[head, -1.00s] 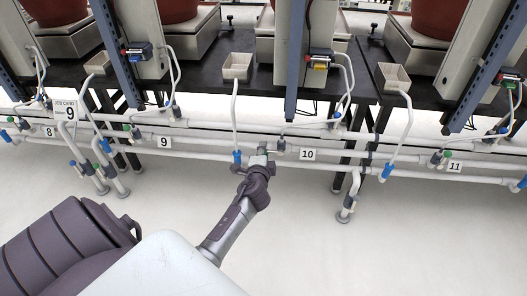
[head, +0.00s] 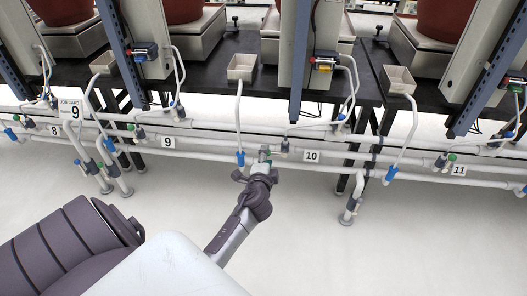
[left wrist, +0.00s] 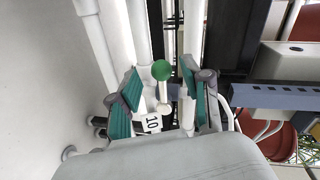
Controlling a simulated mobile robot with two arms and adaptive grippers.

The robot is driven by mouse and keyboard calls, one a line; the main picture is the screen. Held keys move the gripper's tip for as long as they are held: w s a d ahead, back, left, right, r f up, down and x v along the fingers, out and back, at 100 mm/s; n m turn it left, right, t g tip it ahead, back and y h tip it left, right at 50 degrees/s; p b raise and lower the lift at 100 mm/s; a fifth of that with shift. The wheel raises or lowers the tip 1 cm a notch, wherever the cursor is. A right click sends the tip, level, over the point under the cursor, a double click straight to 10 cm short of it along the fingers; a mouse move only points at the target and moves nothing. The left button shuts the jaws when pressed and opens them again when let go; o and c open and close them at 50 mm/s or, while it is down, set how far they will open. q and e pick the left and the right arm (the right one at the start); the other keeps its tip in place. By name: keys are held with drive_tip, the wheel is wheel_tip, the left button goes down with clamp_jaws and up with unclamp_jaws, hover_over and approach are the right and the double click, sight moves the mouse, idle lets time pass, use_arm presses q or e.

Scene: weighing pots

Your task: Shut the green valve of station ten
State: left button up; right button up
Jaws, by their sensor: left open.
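The green valve of station ten has a round green knob (left wrist: 161,70) on a white stem in the left wrist view. In the head view the knob (head: 264,149) is tiny, just above my left gripper (head: 261,166) at the pipe run. In the left wrist view my left gripper (left wrist: 160,82) is open, with one teal pad on each side of the knob. A gap shows between the knob and each pad. The number 10 label (head: 311,156) is on the pipe to the right; it also shows in the left wrist view (left wrist: 152,123). My right gripper is not in view.
A blue valve (head: 240,158) hangs on a thin pipe just left of my left gripper. White pipes (head: 345,172) run across the front of the black tables. Stations 9 (head: 168,142) and 11 (head: 458,170) lie on either side. The floor in front is clear.

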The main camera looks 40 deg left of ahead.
use_arm(q)
drive_tip(key=v, duration=0.9)
